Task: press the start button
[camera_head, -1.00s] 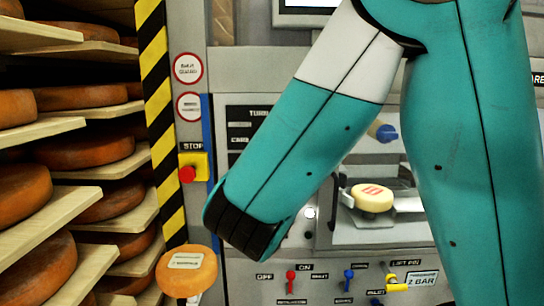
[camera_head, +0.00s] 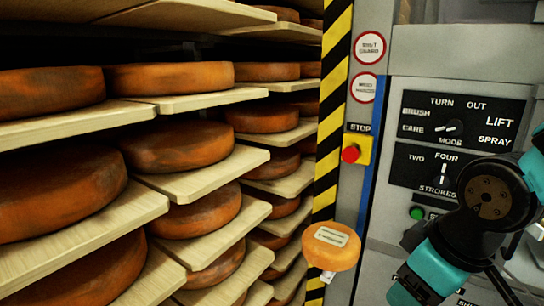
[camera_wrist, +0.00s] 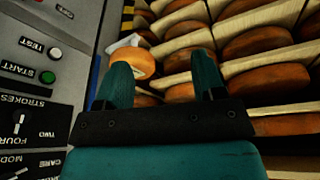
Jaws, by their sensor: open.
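The start button is a green round button on the machine's grey panel. In the head view the green button (camera_head: 417,213) is left of my arm, and its label is partly covered. In the wrist view the green start button (camera_wrist: 47,77) is at the left, beside a START label and below a white TEST button (camera_wrist: 55,53). My gripper (camera_wrist: 163,78) is open, with two teal fingers apart and nothing between them. It points toward the cheese shelves, with the button off to its left and apart from it. I cannot make out the fingers in the head view.
Shelves of orange cheese wheels (camera_head: 178,146) fill the left. A striped post (camera_head: 332,110) stands between shelves and machine. A red stop button (camera_head: 351,154) sits on a yellow plate. A small labelled orange wheel-shaped thing (camera_head: 332,246) is in front of the post. Dials are above the start button.

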